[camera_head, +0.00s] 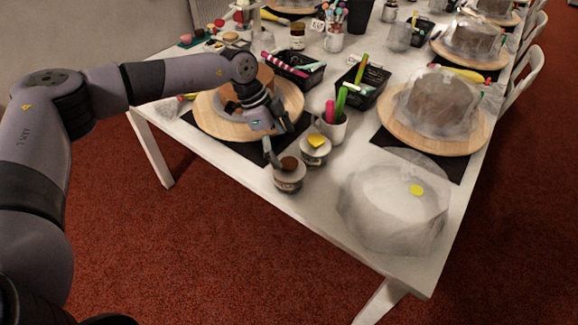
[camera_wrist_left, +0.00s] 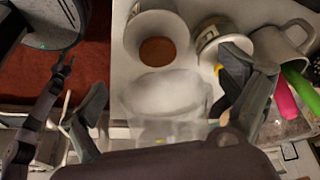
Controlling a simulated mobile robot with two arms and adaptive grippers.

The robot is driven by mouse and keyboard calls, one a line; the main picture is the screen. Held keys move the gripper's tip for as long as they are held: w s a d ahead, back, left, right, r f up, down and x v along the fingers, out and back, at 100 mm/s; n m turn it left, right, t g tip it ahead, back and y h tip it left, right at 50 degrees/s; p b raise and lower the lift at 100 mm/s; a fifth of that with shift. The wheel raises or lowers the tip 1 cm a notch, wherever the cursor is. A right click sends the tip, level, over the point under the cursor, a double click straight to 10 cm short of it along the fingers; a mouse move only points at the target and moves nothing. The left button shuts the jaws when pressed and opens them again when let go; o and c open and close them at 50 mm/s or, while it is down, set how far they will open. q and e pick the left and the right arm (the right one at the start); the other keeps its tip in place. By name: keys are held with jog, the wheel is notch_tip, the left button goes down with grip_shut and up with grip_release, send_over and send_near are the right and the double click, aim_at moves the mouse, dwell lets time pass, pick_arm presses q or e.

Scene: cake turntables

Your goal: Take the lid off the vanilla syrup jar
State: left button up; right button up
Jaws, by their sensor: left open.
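Two small jars stand near the table's front edge. The front jar (camera_head: 289,181) has a brown round top and also shows in the left wrist view (camera_wrist_left: 157,50). The jar behind it (camera_head: 315,153) has a pale top with a yellow patch; it shows in the left wrist view (camera_wrist_left: 207,42), partly hidden by a finger. I cannot read which is vanilla syrup. My left gripper (camera_head: 278,143) is open, pointing down beside the jars at their left. My right gripper is not in view.
A mug (camera_head: 332,127) with pink and green pens stands behind the jars. A wooden turntable (camera_head: 211,119) with a brown cake lies behind my left gripper. A plastic-wrapped form (camera_head: 390,210) fills the right front. Black baskets (camera_head: 360,92) stand farther back.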

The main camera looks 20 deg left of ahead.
aim_at(289, 163)
pick_arm(q)
jog(key=p+x, duration=0.1)
jog(key=x, duration=0.5)
jog(key=shift+s+a+f, duration=0.1)
jog(key=shift+f, duration=0.15)
jog(key=c, duration=1)
jog(key=shift+r, duration=0.15)
